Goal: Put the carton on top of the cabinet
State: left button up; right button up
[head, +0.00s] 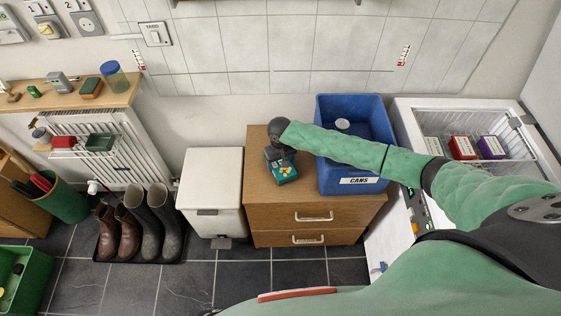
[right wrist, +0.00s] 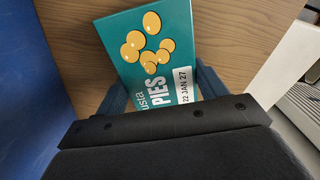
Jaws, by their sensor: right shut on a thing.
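The carton (head: 284,172) is a teal box with yellow round shapes printed on it. It is at the top of the wooden cabinet (head: 262,218), left of the blue bin. In the right wrist view the carton (right wrist: 158,50) shows the words "PIES" and "22 JAN 27", with the wood surface (right wrist: 80,22) around it. My right gripper (head: 276,157) reaches in from the right over the bin and is shut on the carton. In the right wrist view the gripper (right wrist: 170,98) has its fingers at the carton's sides. I cannot tell whether the carton touches the wood. My left gripper is not in view.
A blue bin (head: 335,178) labelled "CANS" stands on the cabinet's right part. An open chest freezer (head: 408,110) with several cartons is at the right. A white pedal bin (head: 212,180) and boots (head: 145,220) stand to the left. The cabinet top's front left is clear.

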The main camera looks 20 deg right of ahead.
aim_at(280, 162)
jog(key=o, duration=1.2)
jog(key=shift+f, duration=0.1)
jog(key=shift+o, duration=0.2)
jog(key=shift+r, duration=0.35)
pick_arm(q)
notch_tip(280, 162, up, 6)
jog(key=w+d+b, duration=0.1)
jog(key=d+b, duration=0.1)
jog(key=b, duration=0.1)
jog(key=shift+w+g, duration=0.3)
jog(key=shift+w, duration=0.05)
pick_arm(e)
notch_tip(280, 162, up, 12)
jog(key=shift+f, duration=0.2)
